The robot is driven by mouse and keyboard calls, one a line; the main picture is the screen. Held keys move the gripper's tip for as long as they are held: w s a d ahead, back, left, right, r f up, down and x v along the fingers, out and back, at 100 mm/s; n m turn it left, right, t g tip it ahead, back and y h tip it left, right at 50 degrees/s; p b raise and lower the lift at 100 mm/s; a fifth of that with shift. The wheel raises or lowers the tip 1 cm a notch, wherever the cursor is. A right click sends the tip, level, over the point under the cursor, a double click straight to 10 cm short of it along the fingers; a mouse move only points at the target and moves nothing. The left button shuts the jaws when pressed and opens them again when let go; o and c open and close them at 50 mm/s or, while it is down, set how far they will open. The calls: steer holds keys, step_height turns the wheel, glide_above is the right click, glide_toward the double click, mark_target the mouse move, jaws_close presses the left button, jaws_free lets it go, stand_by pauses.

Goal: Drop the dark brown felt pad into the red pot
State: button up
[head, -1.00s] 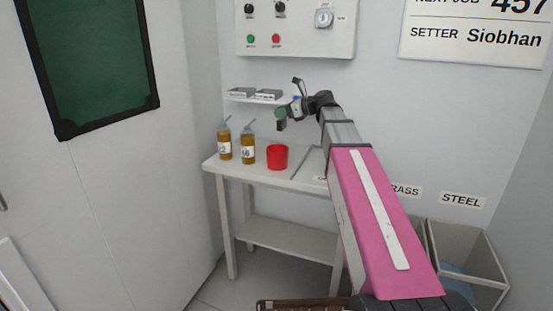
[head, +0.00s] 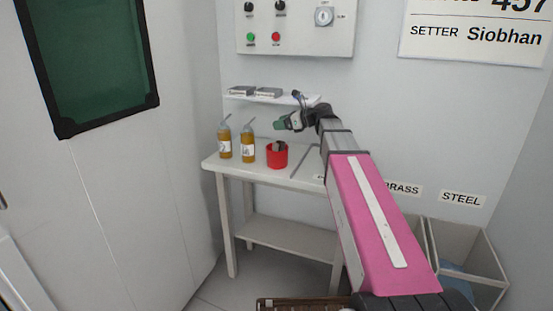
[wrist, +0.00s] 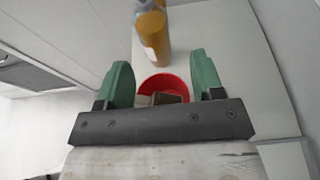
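The red pot (head: 277,160) stands on the white bench, right of two bottles. A dark piece, which looks like the felt pad (head: 279,146), is in the pot, its top showing at the rim. In the wrist view the red pot (wrist: 165,80) lies between and beyond my fingers, and the dark brown pad (wrist: 171,98) shows inside it, partly hidden by the gripper body. A paler brown patch beside it is unclear. My gripper (head: 283,123) is above the pot; in the wrist view my gripper (wrist: 163,80) has its green fingers wide apart with nothing held.
Two amber bottles (head: 248,145) (head: 224,142) with spouts stand left of the pot. A thin grey strip (head: 304,162) lies on the bench (head: 215,163) to the right. A small wall shelf (head: 250,99) carries grey boxes behind. Open bins (head: 470,235) stand at the lower right.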

steer(key=v, duration=1)
steer(key=shift+s+d+r, duration=0.15)
steer(key=shift+s+d, duration=0.05)
steer(key=shift+d, duration=0.1)
